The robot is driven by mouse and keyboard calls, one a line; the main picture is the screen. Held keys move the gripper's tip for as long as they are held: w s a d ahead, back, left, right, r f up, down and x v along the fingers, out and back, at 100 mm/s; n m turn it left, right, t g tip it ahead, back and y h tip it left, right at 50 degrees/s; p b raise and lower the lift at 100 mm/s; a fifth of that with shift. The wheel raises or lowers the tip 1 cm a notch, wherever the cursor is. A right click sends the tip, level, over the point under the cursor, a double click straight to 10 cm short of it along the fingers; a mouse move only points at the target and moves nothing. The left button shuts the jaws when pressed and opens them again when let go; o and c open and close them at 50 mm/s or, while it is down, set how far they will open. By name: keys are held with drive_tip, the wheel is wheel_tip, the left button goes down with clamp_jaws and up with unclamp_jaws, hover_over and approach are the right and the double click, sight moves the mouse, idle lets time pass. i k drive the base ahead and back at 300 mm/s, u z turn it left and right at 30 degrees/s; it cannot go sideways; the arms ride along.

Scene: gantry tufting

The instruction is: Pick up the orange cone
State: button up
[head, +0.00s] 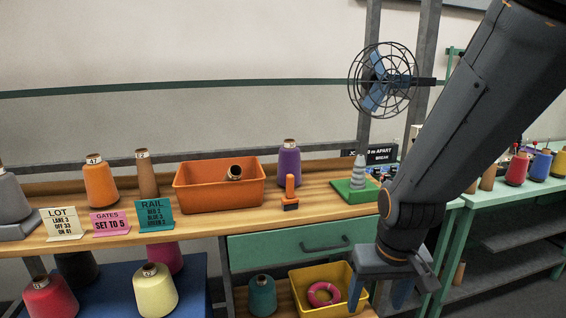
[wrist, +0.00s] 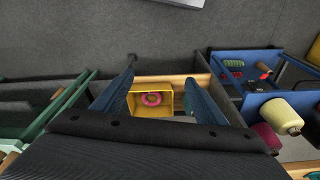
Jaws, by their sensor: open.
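The orange cone (head: 100,184), a thread cone with a white top marked 47, stands upright at the left of the wooden bench top, behind the small signs. I cannot make it out in the wrist view. My gripper (head: 378,292) hangs low at the right in the head view, in front of the bench and far from the cone. In the wrist view my gripper (wrist: 165,88) shows its two blue fingers spread apart with nothing held between them. Below them lies a yellow bin (wrist: 143,110) with a pink ring (wrist: 152,99) in it.
Beside the cone stand a brown cone (head: 147,176), an orange tub (head: 219,196) and a grey cone (head: 10,200). Signs reading LOT (head: 62,222), GATES (head: 110,221) and RAIL (head: 155,213) stand in front. A purple cone (head: 289,166) and caged fan (head: 384,80) are further right.

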sight(101, 192)
drive_tip(key=u, duration=1.55)
